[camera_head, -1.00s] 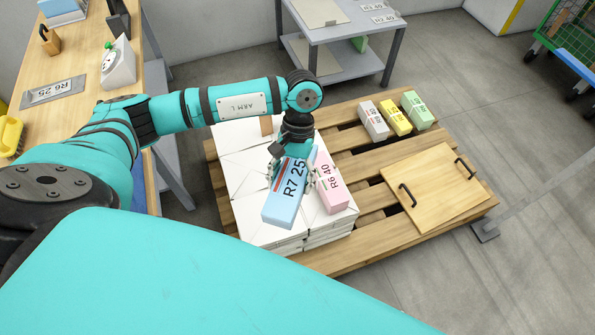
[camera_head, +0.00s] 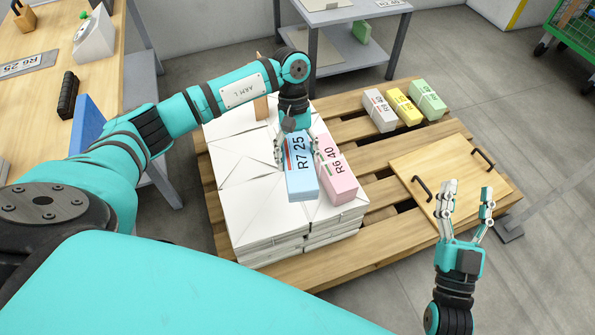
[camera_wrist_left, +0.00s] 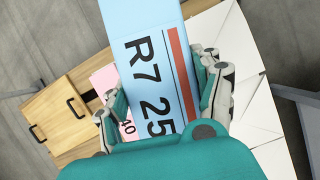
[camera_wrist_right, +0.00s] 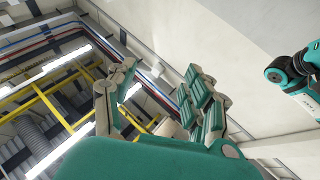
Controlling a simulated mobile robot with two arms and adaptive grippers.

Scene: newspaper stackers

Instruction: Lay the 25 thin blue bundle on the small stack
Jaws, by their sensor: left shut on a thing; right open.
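The thin blue bundle marked R7 25 (camera_head: 301,182) is in my left gripper (camera_head: 297,150), over the white wrapped stack (camera_head: 262,205) on the pallet. It fills the middle of the left wrist view (camera_wrist_left: 150,50), with fingers on both sides. A pink bundle marked R6 40 (camera_head: 338,180) lies close on its right, on the stack. The gap under the blue bundle is hidden, so I cannot tell whether it touches the stack. My right gripper (camera_head: 467,190) is open and empty, at the pallet's front right; its wrist view shows open fingers (camera_wrist_right: 155,100) and the ceiling.
Grey (camera_head: 379,112), yellow (camera_head: 404,108) and green (camera_head: 428,100) bundles stand at the pallet's back right. A wooden board with two black handles (camera_head: 450,165) lies in front of them. A workbench (camera_head: 45,110) is at left; a grey table (camera_head: 345,15) stands behind the pallet.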

